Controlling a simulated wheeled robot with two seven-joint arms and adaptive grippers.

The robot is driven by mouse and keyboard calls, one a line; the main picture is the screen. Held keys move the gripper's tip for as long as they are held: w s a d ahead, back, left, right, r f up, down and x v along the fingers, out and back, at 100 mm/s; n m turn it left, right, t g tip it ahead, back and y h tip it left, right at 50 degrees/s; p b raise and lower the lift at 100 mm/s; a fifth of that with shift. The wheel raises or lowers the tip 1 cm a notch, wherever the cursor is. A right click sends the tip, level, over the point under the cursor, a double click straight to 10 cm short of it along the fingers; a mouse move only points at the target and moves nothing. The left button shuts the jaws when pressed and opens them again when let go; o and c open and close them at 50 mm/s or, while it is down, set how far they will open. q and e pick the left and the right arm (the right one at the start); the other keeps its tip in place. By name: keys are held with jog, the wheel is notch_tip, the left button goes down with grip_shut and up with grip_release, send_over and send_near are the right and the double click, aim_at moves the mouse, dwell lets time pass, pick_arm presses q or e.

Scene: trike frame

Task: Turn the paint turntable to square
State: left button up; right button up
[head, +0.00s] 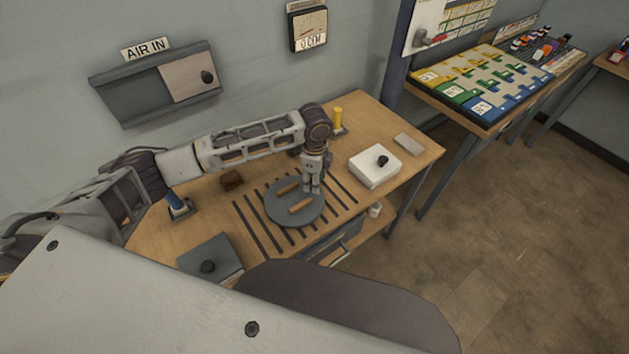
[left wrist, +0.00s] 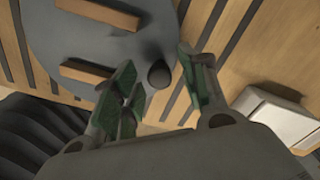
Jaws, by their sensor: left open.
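The paint turntable (head: 280,210) is a round grey disc on the wooden workbench, and it fills the upper left of the left wrist view (left wrist: 50,32). Two brown wooden bars (head: 301,206) lie on it, roughly parallel to each other and crossing the direction of the bench's dark strips. A dark round knob (left wrist: 158,75) stands near the disc's rim. My left gripper (head: 312,191) points down over the disc's right side. Its fingers (left wrist: 155,68) are open, with the knob showing between them; I cannot tell whether they touch it. My right gripper is not in view.
Dark strips (head: 341,187) run across the bench around the disc. A white box with a black knob (head: 372,169) stands to the right, a grey box (head: 211,256) at front left, a brown block (head: 231,179) behind left. A yellow post (head: 338,117) stands at the back.

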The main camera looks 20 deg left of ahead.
pick_arm(q)
jog(key=shift+f, duration=0.55)
jog(key=shift+c, duration=0.3)
grip_shut()
